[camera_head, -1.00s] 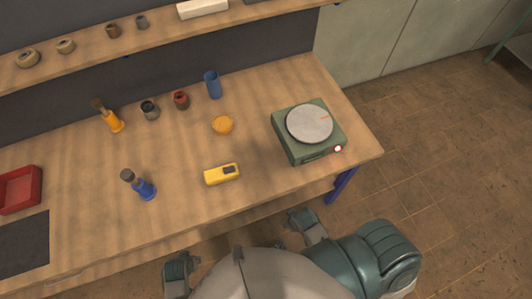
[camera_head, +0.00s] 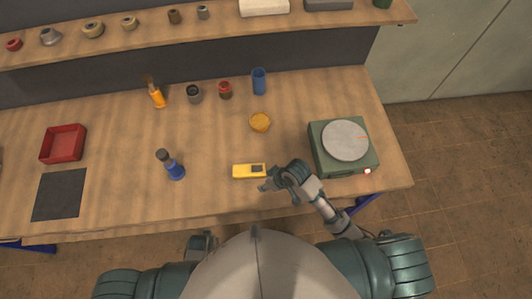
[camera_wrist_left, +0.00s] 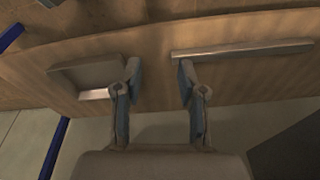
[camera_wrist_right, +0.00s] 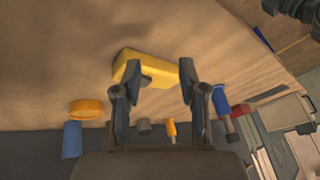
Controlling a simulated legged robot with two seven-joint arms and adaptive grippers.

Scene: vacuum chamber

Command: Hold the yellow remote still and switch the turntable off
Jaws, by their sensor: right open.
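The yellow remote (camera_head: 247,171) with a dark patch lies on the table near its front. The green turntable (camera_head: 328,164) with a round grey platter (camera_head: 345,140) stands at the table's right end; a red light (camera_head: 367,171) glows at its front corner. My right gripper (camera_head: 267,187) is open just right of and in front of the remote. In the right wrist view the remote (camera_wrist_right: 145,66) shows beyond and partly between the parted fingers (camera_wrist_right: 155,78). My left gripper (camera_head: 200,242) is low, off the table's front edge. In the left wrist view its fingers (camera_wrist_left: 160,82) are apart and empty.
Farther back are a blue cup (camera_head: 259,81) and small pots. A red tray (camera_head: 63,144) and dark mat (camera_head: 60,193) are at left.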

